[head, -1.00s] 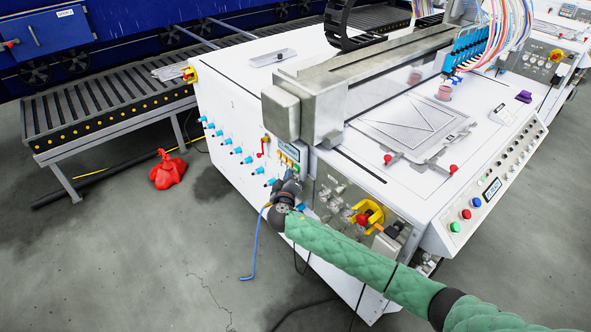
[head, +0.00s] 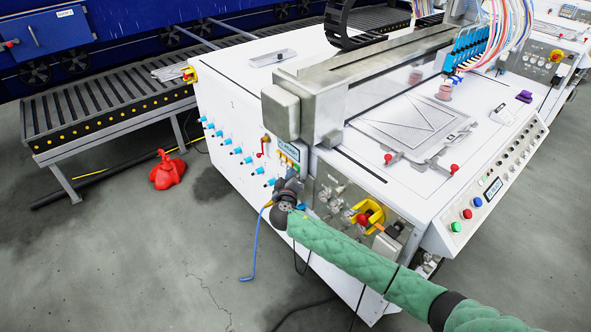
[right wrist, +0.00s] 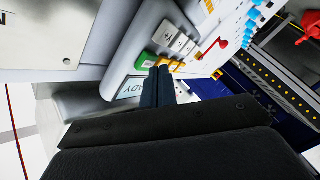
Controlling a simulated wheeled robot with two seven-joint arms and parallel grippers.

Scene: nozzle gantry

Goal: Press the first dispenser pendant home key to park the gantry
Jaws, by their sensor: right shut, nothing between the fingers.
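The dispenser pendant (head: 288,153) is on the front-left face of the white machine, with a small display, orange keys and a green key. In the right wrist view the pendant (right wrist: 118,72) shows a green key (right wrist: 146,60), white keys (right wrist: 166,34), orange keys (right wrist: 178,66) and a display (right wrist: 128,90) reading "ADY", partly covered. I cannot read which key is home. My right gripper (right wrist: 163,70) is shut and empty, its dark fingertips at the near orange keys beside the green one. Touching or apart, I cannot tell. In the head view my right wrist is just below the pendant. My left gripper is not in view.
A red lever (right wrist: 212,47) and blue fittings (head: 236,150) sit beside the pendant. A yellow guard with a red knob (head: 369,215) is to the right of my wrist. The gantry beam (head: 375,75) lies above. A roller conveyor (head: 110,110) stands at left.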

